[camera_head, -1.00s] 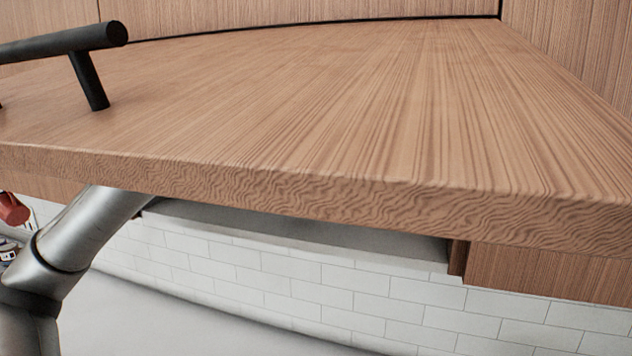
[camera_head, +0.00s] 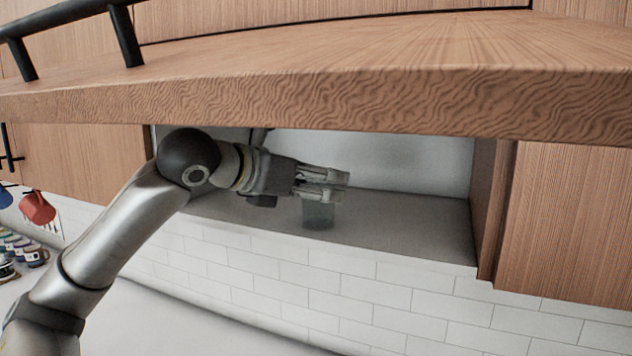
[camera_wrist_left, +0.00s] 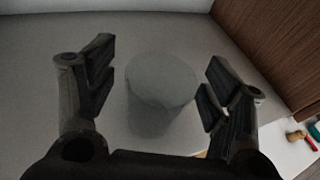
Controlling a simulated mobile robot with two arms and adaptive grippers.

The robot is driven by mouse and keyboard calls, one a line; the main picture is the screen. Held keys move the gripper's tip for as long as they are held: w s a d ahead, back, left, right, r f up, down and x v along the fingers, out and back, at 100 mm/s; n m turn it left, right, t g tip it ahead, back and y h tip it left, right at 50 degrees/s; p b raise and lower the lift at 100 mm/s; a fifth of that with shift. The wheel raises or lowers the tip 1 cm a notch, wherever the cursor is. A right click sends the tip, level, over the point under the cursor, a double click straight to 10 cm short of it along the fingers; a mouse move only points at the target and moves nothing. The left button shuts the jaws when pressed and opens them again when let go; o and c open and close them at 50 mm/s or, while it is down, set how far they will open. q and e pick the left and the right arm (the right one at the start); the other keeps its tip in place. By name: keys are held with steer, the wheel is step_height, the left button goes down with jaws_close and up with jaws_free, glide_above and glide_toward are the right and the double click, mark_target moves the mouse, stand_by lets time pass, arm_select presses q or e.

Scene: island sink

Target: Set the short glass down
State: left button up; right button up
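The short glass (camera_head: 318,215) is a see-through, greyish tumbler. It appears upright on the grey cabinet floor, near the front edge. In the left wrist view the glass (camera_wrist_left: 160,92) shows from above, between my left gripper's fingers. My left gripper (camera_head: 338,187) reaches into the open cabinet from the left, at the top of the glass. In the left wrist view the fingers of the left gripper (camera_wrist_left: 155,92) are spread, with a gap visible on both sides of the glass. My right gripper is in neither view.
The raised wooden door (camera_head: 400,95) with a black handle (camera_head: 125,35) hangs above my left arm. The cabinet floor (camera_head: 410,225) is clear right of the glass, up to the wooden side wall (camera_head: 487,205). Red and blue mugs hang at the far left.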

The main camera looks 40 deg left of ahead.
arm_select(q)
steer(key=shift+w+d, duration=0.15)
steer(key=shift+w, duration=0.05)
steer(key=shift+r, duration=0.1)
steer(key=shift+s, duration=0.3)
steer(key=b+v, duration=0.5)
steer(key=v, duration=0.6)
steer(key=shift+s+r, duration=0.15)
steer(key=shift+s, duration=0.15)
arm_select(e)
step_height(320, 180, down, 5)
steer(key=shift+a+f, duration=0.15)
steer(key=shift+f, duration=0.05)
